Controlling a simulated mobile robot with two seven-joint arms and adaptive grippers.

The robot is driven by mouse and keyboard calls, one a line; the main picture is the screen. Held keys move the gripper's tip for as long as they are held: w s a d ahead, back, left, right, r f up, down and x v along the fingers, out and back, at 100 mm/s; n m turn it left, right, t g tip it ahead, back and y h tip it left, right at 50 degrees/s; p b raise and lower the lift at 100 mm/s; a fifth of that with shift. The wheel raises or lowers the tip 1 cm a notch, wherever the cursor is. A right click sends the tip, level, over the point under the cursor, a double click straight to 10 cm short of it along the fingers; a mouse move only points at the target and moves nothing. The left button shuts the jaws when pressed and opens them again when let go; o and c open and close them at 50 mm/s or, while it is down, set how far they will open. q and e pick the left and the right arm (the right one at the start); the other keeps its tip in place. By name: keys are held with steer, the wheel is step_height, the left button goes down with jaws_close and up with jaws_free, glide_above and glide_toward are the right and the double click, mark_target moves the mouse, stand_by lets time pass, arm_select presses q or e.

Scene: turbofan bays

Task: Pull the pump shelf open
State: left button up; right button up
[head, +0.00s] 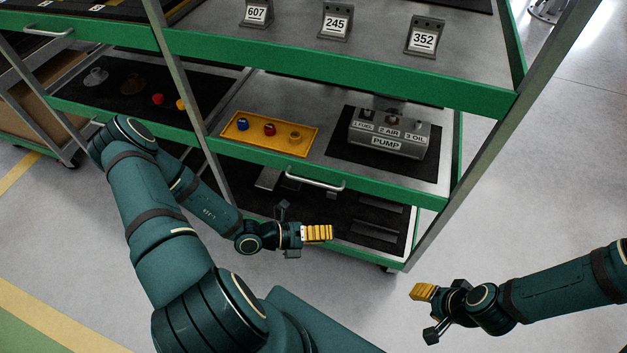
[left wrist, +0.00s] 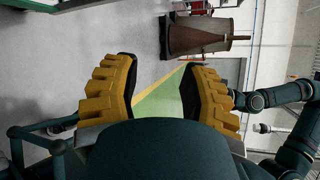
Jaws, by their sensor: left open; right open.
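The pump shelf (head: 315,150) is the grey middle shelf of the green-framed rack, with a green front edge and a silver bar handle (head: 315,181). Its front looks roughly in line with the rack posts. On it stand a grey block labelled PUMP (head: 387,142) on a black mat and a yellow tray (head: 236,131) with small coloured parts. My left gripper (head: 325,233) is open and empty, below and in front of the handle, apart from it. Its spread yellow fingers fill the left wrist view (left wrist: 159,92). My right gripper (head: 422,292) is open and empty, further right and lower.
An upper shelf (head: 440,78) with number plates 607, 245 and 352 overhangs the pump shelf. A lower shelf (head: 345,222) lies beneath. A neighbouring bay (head: 135,95) stands at left. Rack posts (head: 480,165) flank the shelf. Grey floor (head: 540,170) is clear at right.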

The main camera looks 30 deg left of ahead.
arm_select(q)
steer(key=w+a+n+t+y, duration=0.2)
steer(key=a+n+t+y, duration=0.1)
steer(key=a+n, duration=0.2)
steer(key=n+t+y, duration=0.3)
steer(key=n+y, duration=0.3)
steer(key=n, duration=0.1)
glide_toward(313, 181)
steer(key=x, duration=0.3)
steer(key=b+x, duration=0.1)
steer(key=x, duration=0.2)
steer(key=b+x, duration=0.1)
steer(key=x, duration=0.3)
steer(key=shift+f, duration=0.35)
jaws_close()
